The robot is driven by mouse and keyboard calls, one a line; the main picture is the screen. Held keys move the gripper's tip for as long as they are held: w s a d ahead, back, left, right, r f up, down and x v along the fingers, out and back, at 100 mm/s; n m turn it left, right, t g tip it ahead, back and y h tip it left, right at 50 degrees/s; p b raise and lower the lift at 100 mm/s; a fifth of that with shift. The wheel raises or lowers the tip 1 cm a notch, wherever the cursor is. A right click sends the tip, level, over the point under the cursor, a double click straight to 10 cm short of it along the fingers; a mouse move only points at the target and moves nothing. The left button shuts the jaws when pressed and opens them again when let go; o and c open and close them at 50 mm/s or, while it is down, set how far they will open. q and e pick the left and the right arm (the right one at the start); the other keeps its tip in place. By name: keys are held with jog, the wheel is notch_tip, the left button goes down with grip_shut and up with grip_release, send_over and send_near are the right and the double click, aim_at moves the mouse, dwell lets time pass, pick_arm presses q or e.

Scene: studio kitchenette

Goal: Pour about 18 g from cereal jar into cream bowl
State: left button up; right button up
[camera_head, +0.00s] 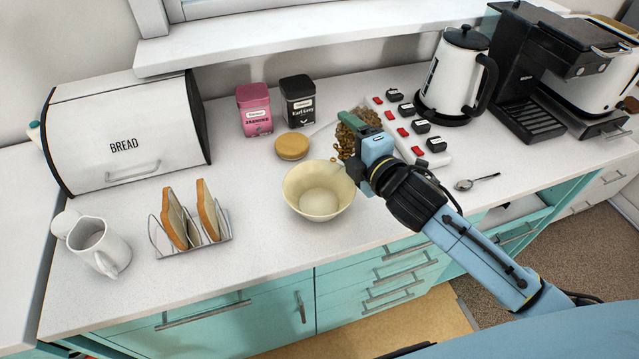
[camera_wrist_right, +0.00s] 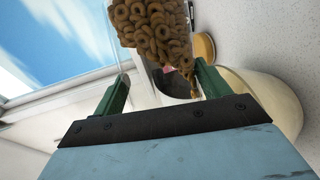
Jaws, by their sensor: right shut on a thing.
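The cereal jar (camera_head: 352,127) is clear and full of brown cereal rings, and it is held tilted above the counter, behind and right of the cream bowl. My right gripper (camera_head: 366,130) is shut on it, with its green fingers at the jar's sides. In the right wrist view the rings (camera_wrist_right: 155,28) bunch toward the jar's low corner, on the bowl's side. The cream bowl (camera_head: 318,192) stands upright on the counter, and its visible inside looks empty. It also shows in the right wrist view (camera_wrist_right: 268,98). My left gripper is out of view.
A round wooden lid (camera_head: 292,146) lies behind the bowl. A pink tin (camera_head: 254,110) and a black tin (camera_head: 298,101) stand farther back. A toast rack (camera_head: 190,245) is left of the bowl. A power strip (camera_head: 432,156), kettle (camera_head: 452,80) and spoon (camera_head: 477,182) are to the right.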

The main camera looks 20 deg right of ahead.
aim_at(348, 148)
jog(key=shift+a+n, duration=0.1)
jog(key=shift+n, duration=0.2)
dwell(0.5)
jog(key=shift+s+a+r+n+t, duration=0.3)
jog(key=shift+r+n+t, duration=0.25)
jog(key=shift+n, duration=0.25)
dwell(1.9)
jog(key=shift+s+a+r+n+t+b, duration=0.2)
jog(key=shift+a+r+n+t, duration=0.15)
jog(key=shift+n, duration=0.3)
jog(key=shift+s+a+r+n+t+b, duration=0.2)
jog(key=shift+a+r+n, duration=0.15)
jog(key=shift+n, duration=0.3)
dwell(3.2)
